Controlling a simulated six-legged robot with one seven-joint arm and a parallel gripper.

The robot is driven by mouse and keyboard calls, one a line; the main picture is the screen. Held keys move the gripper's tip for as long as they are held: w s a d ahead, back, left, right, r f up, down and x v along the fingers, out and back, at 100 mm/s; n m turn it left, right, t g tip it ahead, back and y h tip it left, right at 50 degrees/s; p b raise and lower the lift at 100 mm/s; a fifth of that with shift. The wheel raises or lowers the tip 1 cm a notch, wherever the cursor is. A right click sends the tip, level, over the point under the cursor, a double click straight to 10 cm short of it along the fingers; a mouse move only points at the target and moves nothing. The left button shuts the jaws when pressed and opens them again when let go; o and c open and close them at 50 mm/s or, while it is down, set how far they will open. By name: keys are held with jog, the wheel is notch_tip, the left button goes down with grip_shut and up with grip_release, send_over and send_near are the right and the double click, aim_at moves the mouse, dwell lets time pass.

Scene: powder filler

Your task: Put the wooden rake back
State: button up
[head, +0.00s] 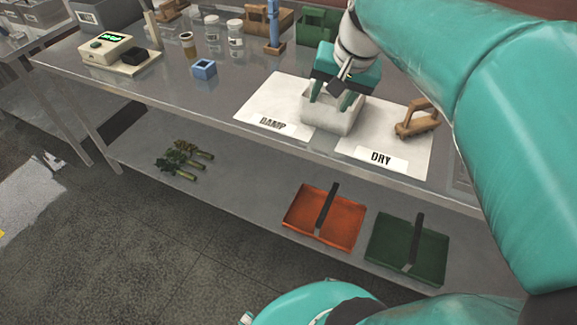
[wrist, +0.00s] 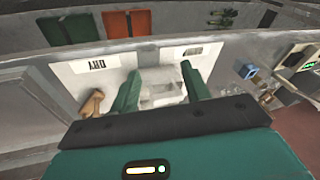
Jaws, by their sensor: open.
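A brown wooden tool with a raised handle, which looks like the wooden rake (head: 418,119), rests on the white sheet marked DRY (head: 381,158). It also shows in the wrist view (wrist: 93,104), left of my fingers. My gripper (head: 333,95) is open and points down over a pale grey open box (head: 334,117) between the DAMP and DRY labels. In the wrist view the box (wrist: 160,92) lies between my two spread green fingers (wrist: 160,86). Nothing is visibly held. I cannot tell whether the fingers touch the box.
A small blue block (head: 204,69), jars (head: 235,32) and a scale-like device (head: 106,49) stand left on the table. A green bin (head: 318,25) is at the back. Orange (head: 325,222) and green (head: 408,245) trays and several brushes (head: 180,160) are on the lower shelf.

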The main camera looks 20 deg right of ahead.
jog(key=s+a+f+n+t, duration=0.1)
jog(key=s+a+f+n, duration=0.1)
jog(key=s+a, duration=0.3)
jog(key=s+a+f+n, duration=0.3)
jog(key=s+a+n, duration=0.2)
jog(key=a, duration=0.3)
jog(key=shift+f+t+h, duration=0.3)
jog(key=shift+t, duration=0.1)
jog(key=shift+c, duration=0.5)
jog(key=shift+c, duration=0.7)
jog(key=shift+d, duration=0.1)
